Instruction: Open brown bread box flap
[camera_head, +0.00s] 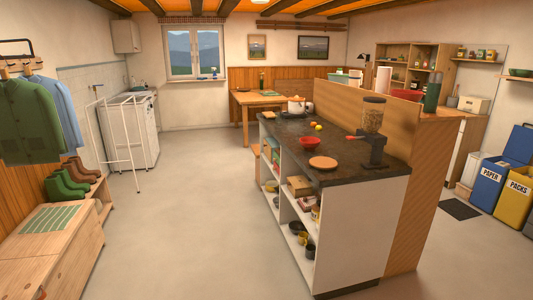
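I cannot pick out a brown bread box with certainty. A small brown box (299,186) sits on an upper shelf of the kitchen island, but I cannot tell whether it has a flap. A pale box (474,104) stands on the wooden counter at the right; its front is too small to read. Neither of my grippers is in view.
A wooden chest (35,265) and drying rack (118,145) stand left. The floor between is clear.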

